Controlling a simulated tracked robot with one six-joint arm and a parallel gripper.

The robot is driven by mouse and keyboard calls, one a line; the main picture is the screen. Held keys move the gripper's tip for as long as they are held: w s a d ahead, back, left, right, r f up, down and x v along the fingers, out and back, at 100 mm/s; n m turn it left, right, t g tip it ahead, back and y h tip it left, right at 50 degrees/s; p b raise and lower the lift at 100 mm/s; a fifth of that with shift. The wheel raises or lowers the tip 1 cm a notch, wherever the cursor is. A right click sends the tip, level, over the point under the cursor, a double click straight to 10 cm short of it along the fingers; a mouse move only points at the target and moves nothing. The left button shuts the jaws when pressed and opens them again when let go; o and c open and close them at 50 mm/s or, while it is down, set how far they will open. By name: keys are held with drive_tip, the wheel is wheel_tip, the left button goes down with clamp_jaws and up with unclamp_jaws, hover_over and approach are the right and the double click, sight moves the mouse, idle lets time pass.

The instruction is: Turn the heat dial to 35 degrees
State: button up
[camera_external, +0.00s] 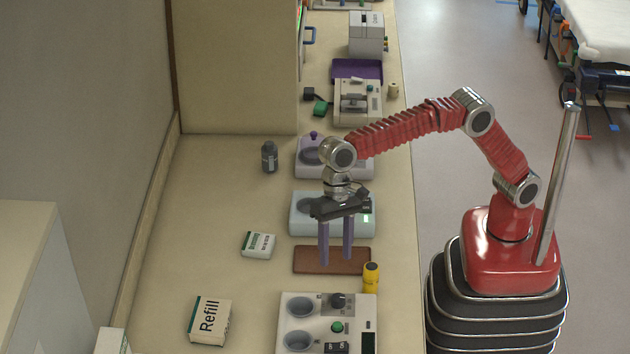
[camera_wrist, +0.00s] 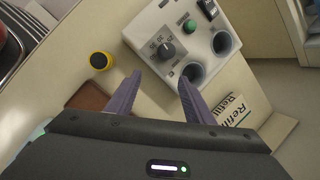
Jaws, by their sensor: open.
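The heat dial (camera_external: 338,300) is a dark round knob on a white two-well device (camera_external: 358,324) at the lower middle of the external view. In the wrist view the dial (camera_wrist: 166,51) shows with small printed marks around it; which mark it points to is too small to tell surely. My gripper (camera_external: 336,260) is open and empty, with two purple fingers pointing down above the brown mat, behind the device and apart from the dial. In the wrist view the fingers (camera_wrist: 159,78) reach toward the device, with the dial just beyond the gap.
The device has a green button (camera_external: 337,327) and a dark switch (camera_external: 336,348). A yellow-and-black object (camera_external: 371,277) stands near the counter's right edge beside the brown mat (camera_external: 310,262). A Refill box (camera_external: 209,320) and smaller box (camera_external: 258,245) sit left. Another device (camera_external: 300,222) stands behind.

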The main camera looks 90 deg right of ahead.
drive_tip(key=s+d+f+n+t+h, duration=0.1)
drive_tip(key=s+d+n, duration=0.4)
drive_tip(key=d, duration=0.6)
drive_tip(key=s+d+f+n+t+h, duration=0.1)
drive_tip(key=s+d+n, duration=0.4)
drive_tip(key=d, duration=0.6)
drive_tip(key=shift+s+d, duration=0.4)
drive_tip(key=shift+s, duration=0.5)
drive_tip(key=shift+f, duration=0.1)
drive_tip(key=a+n, duration=0.4)
drive_tip(key=a, duration=1.8)
drive_tip(key=w+a+r+m+t, duration=0.1)
drive_tip(key=a+r, duration=0.1)
drive_tip(key=w+a+r+m, duration=0.1)
drive_tip(key=w+a+r, duration=0.1)
drive_tip(key=w+a+r+m+t+h, duration=0.1)
drive_tip(key=a+r, duration=0.1)
drive_tip(key=a, duration=0.1)
drive_tip(key=shift+w+r+t, duration=0.3)
drive_tip(key=shift+w, duration=0.05)
